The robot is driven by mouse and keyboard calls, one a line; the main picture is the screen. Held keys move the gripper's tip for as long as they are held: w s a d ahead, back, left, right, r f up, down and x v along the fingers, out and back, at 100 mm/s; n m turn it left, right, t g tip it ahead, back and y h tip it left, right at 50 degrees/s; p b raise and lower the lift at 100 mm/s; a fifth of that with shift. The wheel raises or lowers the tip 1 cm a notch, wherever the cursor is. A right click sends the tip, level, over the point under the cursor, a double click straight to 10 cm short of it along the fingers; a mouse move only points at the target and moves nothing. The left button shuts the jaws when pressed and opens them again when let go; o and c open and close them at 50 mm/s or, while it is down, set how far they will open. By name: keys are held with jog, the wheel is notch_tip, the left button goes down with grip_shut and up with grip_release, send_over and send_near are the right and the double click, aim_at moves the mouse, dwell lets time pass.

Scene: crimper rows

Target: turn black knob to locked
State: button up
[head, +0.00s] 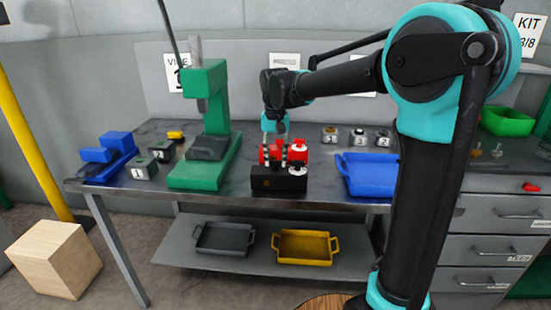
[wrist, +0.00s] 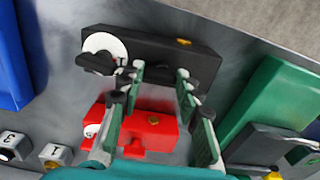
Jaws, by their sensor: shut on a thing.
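A black box (head: 278,182) stands on the bench in front of a red box (head: 298,152). In the wrist view the black box (wrist: 160,57) has a white dial (wrist: 103,42) with a black knob (wrist: 95,66) on it. The dial's marks are too small to read. My gripper (wrist: 160,72) reaches over the red box (wrist: 148,138), its fingers apart with the tips over the black box. The knob appears left of the left fingertip. What the jaws bear on is not clear. In the head view my gripper (head: 283,148) partly hides the red box.
A green press (head: 205,125) stands left of the boxes and a blue tray (head: 371,188) right. Small numbered blocks (head: 358,138) sit behind the tray. A grey tray (head: 224,239) and a yellow tray (head: 304,246) lie on the lower shelf.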

aim_at(276, 161)
jog(key=o, duration=1.2)
jog(key=shift+c, duration=0.2)
notch_tip(276, 161, up, 12)
